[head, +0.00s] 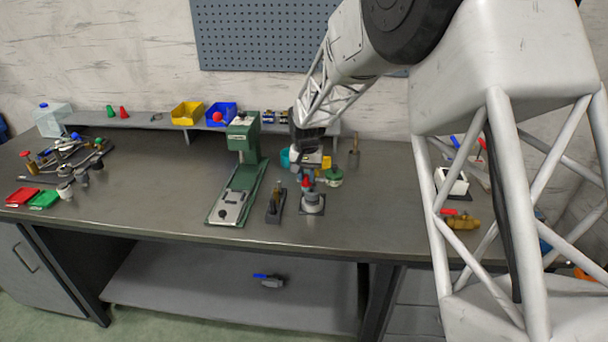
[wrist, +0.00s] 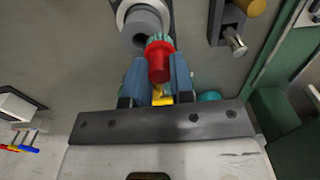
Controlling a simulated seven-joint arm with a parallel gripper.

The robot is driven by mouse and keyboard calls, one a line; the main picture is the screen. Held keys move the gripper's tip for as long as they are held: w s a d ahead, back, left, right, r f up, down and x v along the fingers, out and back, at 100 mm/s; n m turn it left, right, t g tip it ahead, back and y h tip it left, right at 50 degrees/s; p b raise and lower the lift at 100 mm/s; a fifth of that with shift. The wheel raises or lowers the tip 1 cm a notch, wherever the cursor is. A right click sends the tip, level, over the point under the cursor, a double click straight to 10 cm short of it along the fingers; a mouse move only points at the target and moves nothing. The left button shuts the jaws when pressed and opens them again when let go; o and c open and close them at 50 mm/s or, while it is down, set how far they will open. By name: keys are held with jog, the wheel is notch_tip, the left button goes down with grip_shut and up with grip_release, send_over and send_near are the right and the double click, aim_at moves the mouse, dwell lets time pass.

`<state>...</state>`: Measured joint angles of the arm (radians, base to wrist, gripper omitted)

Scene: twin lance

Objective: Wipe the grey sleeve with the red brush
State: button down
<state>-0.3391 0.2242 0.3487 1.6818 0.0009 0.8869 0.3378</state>
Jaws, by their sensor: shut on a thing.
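My gripper (head: 307,178) is shut on the red brush (wrist: 159,62), which sits between its two blue fingers in the wrist view. The brush's teal bristles point away from the palm, toward the grey sleeve (wrist: 146,20). The bristle end overlaps the sleeve's lower right rim in the picture; I cannot tell whether it touches. In the head view the red brush (head: 306,184) shows just above the grey sleeve (head: 312,203), which stands on a dark base plate on the bench. Something yellow shows between the fingers behind the brush.
A dark stand with brass posts (head: 275,207) is just left of the sleeve. Farther left is a green press (head: 243,143) with its long base. A green round item (head: 333,178) and a teal cup (head: 285,158) are close behind. The bench front is clear.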

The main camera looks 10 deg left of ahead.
jog(key=shift+d, duration=2.1)
notch_tip(320, 180, up, 8)
jog(key=shift+a, duration=0.1)
jog(key=w+a+f, duration=0.2)
jog(key=w+a, duration=0.5)
jog(key=w+a+f, duration=0.3)
jog(key=w+a, duration=0.3)
jog(key=a, duration=0.1)
jog(key=shift+w+a, duration=0.25)
jog(key=shift+w, duration=0.1)
jog(key=shift+f, duration=2.45)
jog(key=shift+f, duration=2.55)
jog(key=shift+f, duration=0.15)
